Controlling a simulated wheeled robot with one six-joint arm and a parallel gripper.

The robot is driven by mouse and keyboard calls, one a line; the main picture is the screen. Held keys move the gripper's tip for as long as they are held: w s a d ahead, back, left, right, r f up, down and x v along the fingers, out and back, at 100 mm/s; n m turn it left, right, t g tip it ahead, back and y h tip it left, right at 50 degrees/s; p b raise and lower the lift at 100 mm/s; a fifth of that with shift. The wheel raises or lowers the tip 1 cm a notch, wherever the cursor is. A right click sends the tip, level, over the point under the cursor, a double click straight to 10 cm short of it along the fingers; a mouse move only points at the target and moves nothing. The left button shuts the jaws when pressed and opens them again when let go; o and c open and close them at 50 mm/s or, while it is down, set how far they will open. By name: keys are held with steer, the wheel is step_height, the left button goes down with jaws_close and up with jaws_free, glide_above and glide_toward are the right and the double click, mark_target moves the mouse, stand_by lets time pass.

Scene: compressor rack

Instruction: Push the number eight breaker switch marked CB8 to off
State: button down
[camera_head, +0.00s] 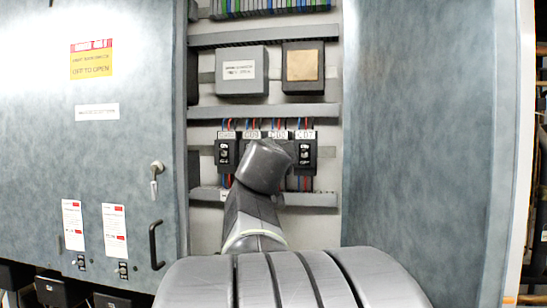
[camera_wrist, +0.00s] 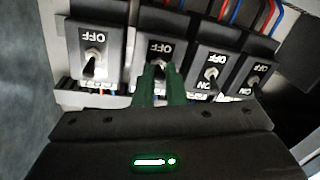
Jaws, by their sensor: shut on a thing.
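A row of breakers with small toggle switches is mounted in the open rack. In the wrist view the row appears upside down, with OFF at the top of each face. The second breaker from the left, by its place in the row CB8 (camera_wrist: 161,46), is directly ahead of my gripper (camera_wrist: 160,72). My green fingers are shut on its toggle lever, which is mostly hidden between them. In the head view my arm's wrist covers the middle breakers and my gripper. The label CB7 (camera_head: 305,134) is readable at the right end.
Neighbouring toggles stand close on both sides: one at left (camera_wrist: 94,56) and two at right (camera_wrist: 212,74). Red and blue wires (camera_wrist: 262,15) run beside the breakers. The grey cabinet door (camera_head: 110,190) and right-hand panel (camera_head: 420,130) flank the opening.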

steer(key=b, duration=0.3)
steer(key=shift+f+t, duration=0.3)
steer(key=shift+f, duration=0.1)
steer(key=shift+b, duration=1.1)
steer(key=t+b, duration=0.2)
steer(key=b, duration=0.6)
steer(key=f+t+b, duration=0.1)
steer(key=b, duration=0.7)
steer(key=shift+w+n+t+b, duration=0.1)
steer(key=shift+n+t+b, duration=0.2)
steer(key=shift+t+b, duration=0.1)
steer(key=shift+w+t+b, duration=0.1)
steer(key=shift+t+b, duration=0.2)
steer(key=shift+b, duration=0.8)
steer(key=shift+r, duration=0.1)
steer(key=c, duration=1.5)
jaws_free()
steer(key=b+v, duration=0.6)
steer(key=v, duration=0.8)
steer(key=shift+r, duration=0.1)
